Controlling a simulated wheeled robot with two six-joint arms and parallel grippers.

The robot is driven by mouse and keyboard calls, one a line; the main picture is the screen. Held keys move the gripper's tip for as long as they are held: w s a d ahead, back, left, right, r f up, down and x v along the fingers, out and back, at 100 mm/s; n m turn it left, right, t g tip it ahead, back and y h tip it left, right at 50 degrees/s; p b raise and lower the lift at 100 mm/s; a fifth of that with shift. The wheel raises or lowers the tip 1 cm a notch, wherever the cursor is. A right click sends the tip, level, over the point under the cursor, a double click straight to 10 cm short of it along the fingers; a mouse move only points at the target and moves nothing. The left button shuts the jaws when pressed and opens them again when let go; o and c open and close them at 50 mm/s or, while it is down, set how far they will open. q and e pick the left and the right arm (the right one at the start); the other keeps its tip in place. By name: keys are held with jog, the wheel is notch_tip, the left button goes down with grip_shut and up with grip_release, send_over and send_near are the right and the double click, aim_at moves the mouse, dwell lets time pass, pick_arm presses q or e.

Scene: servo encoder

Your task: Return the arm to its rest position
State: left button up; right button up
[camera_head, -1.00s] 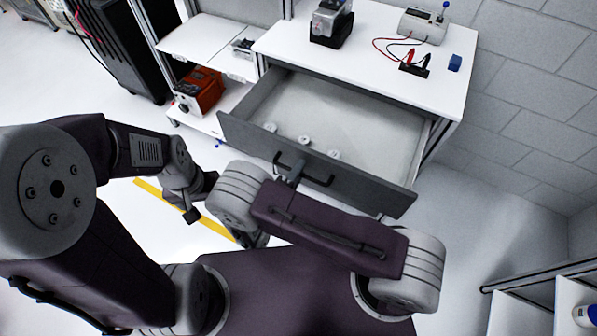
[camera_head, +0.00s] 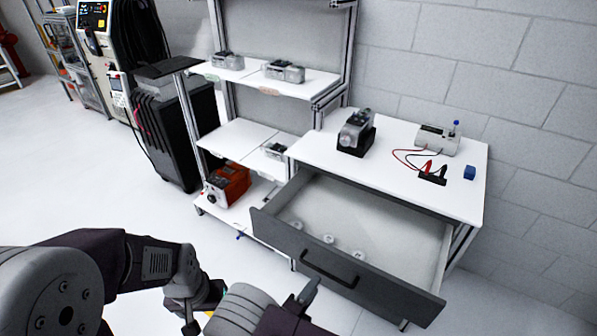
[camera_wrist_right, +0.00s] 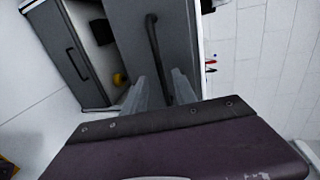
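My right gripper (camera_head: 309,290) is at the bottom of the head view, just in front of the open drawer (camera_head: 340,262). In the right wrist view its two fingers (camera_wrist_right: 163,90) are spread with a gap between them and nothing held. The dark drawer handle (camera_head: 330,268) is just beyond the fingertips and appears apart from them. It also shows in the wrist view (camera_wrist_right: 154,48). My left gripper (camera_head: 192,318) is low in the head view, partly cut off by the bottom edge, and its fingers are unclear.
The drawer stands pulled out from the white table (camera_head: 400,165), with several small pale round parts (camera_head: 328,239) inside. A dark device (camera_head: 356,132) and a meter (camera_head: 438,139) stand on top. White shelves (camera_head: 245,135) stand left. The floor (camera_head: 60,170) at left is clear.

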jog(key=s+d+r+m+g+y+p, duration=0.1)
jog(key=s+d+r+m+g, duration=0.35)
jog(key=m, duration=0.85)
jog(key=s+d+r+m+g+y+p, duration=0.15)
jog(key=s+d+m+g, duration=0.45)
jog(key=d+m+g, duration=0.6)
jog(key=a+r+m+t+y, duration=0.2)
jog(key=r+m+y, duration=0.1)
jog(key=m, duration=0.8)
jog(key=w+a+r+m+t+y, duration=0.1)
jog(key=a+r+m+t+y, duration=0.2)
jog(key=m, duration=0.8)
jog(key=shift+r+y, duration=0.35)
jog(key=shift+y, duration=0.1)
